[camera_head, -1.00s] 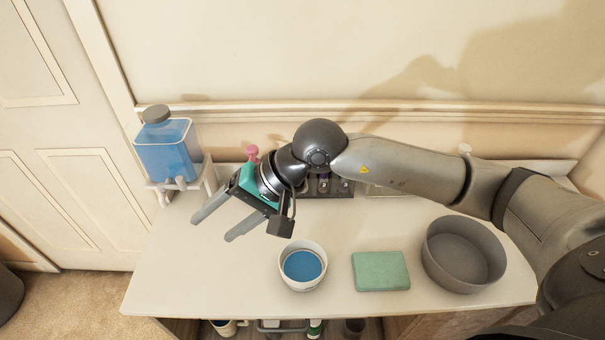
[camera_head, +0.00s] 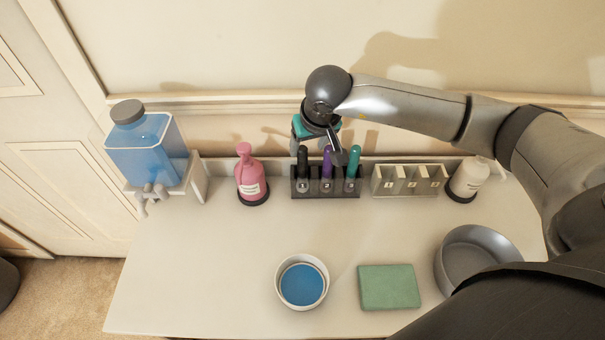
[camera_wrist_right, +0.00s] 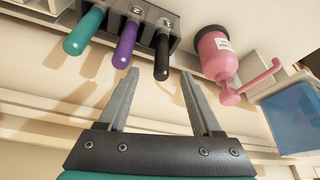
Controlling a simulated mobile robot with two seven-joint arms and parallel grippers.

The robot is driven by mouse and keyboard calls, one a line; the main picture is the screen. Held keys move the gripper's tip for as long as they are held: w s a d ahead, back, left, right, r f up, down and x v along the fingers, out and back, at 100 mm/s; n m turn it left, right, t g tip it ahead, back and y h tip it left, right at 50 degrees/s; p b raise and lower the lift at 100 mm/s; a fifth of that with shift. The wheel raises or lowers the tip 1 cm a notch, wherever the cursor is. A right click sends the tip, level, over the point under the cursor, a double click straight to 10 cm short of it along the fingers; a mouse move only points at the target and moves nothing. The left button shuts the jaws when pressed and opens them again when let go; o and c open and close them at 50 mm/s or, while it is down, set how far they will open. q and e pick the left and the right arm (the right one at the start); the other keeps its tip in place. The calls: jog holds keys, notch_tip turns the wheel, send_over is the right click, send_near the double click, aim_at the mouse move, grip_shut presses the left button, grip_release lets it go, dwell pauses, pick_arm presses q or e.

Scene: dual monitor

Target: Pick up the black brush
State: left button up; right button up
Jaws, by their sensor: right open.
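The black brush (camera_head: 303,158) stands upright in the left slot of a dark holder (camera_head: 325,193), beside a purple brush (camera_head: 327,163) and a teal brush (camera_head: 354,163). My right gripper (camera_head: 320,146) is above and behind the holder, partly covered by its own wrist. In the right wrist view its two fingers (camera_wrist_right: 159,76) are open and empty. There the black brush's rounded end (camera_wrist_right: 161,72) appears between the fingertips; I cannot tell how deep it lies between them. My left gripper is not in view.
A pink pump bottle (camera_head: 249,178) stands left of the holder. A pale numbered holder (camera_head: 410,190) and a cream bottle (camera_head: 466,180) stand right. A blue tank (camera_head: 148,155) is at far left. A blue-filled bowl (camera_head: 302,283), green block (camera_head: 389,287) and grey bowl (camera_head: 470,258) sit in front.

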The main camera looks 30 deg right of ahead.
aim_at(302, 160)
jog(key=shift+a+b+x, duration=0.2)
jog(key=shift+b+x, duration=0.25)
jog(key=shift+x, duration=3.95)
jog(key=shift+s, duration=0.1)
grip_shut()
